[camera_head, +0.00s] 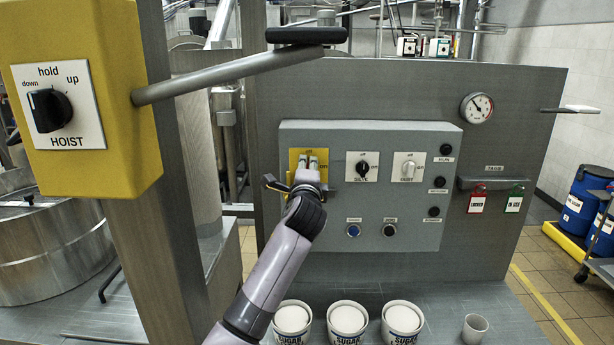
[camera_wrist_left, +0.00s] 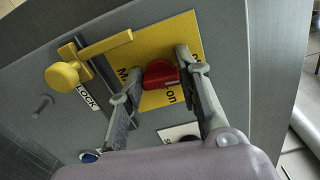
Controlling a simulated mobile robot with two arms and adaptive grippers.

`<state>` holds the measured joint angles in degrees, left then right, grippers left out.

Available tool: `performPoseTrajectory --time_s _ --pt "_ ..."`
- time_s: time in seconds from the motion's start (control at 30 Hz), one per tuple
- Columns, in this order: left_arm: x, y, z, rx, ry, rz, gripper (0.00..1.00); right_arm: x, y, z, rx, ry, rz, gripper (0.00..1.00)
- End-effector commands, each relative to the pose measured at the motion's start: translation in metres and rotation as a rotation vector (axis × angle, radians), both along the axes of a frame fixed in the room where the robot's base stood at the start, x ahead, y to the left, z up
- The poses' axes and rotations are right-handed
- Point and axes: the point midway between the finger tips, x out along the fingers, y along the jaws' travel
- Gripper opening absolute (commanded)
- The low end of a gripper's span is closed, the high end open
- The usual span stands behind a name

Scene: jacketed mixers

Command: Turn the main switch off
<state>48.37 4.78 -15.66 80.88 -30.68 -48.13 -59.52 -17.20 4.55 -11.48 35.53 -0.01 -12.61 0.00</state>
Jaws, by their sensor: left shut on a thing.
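The main switch is a red knob (camera_wrist_left: 160,73) on a yellow plate (camera_wrist_left: 155,100) in the left wrist view. A pale mark on the knob lies on the side near the word "on". In the head view the yellow plate (camera_head: 293,161) is at the panel's upper left, and the knob is hidden behind my gripper. My left gripper (camera_head: 314,160) is at the plate, and the left wrist view shows its two fingers (camera_wrist_left: 157,80) on either side of the knob, shut on it. My right gripper is not in view.
A yellow lever (camera_wrist_left: 92,58) marked LOCK sits beside the plate. Two rotary switches (camera_head: 362,166) (camera_head: 407,167) are to the right on the grey panel (camera_head: 330,225). A yellow hoist box (camera_head: 120,100) with a bar stands at left. Several sugar tubs (camera_head: 347,318) line the bench below.

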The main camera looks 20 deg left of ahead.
Motion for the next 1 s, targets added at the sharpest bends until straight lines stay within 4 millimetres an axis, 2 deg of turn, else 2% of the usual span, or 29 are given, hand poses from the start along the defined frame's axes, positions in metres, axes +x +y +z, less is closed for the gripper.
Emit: performPoseTrajectory --time_s 0.3,0.83,0.87,1.0 --pt "0.0001 -0.0001 -0.0029 -0.115 -0.029 0.000 0.04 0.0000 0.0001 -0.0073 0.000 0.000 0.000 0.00" --pt "0.0000 -0.0002 -0.0027 -0.137 -0.034 0.000 0.04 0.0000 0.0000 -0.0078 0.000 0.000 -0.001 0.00" --pt "0.0001 -0.0001 -0.0028 -0.137 -0.034 0.000 0.32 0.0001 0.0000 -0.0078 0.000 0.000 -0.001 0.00" --pt "0.0000 -0.0001 -0.0025 -0.136 -0.035 0.000 0.41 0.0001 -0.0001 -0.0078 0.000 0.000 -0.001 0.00"
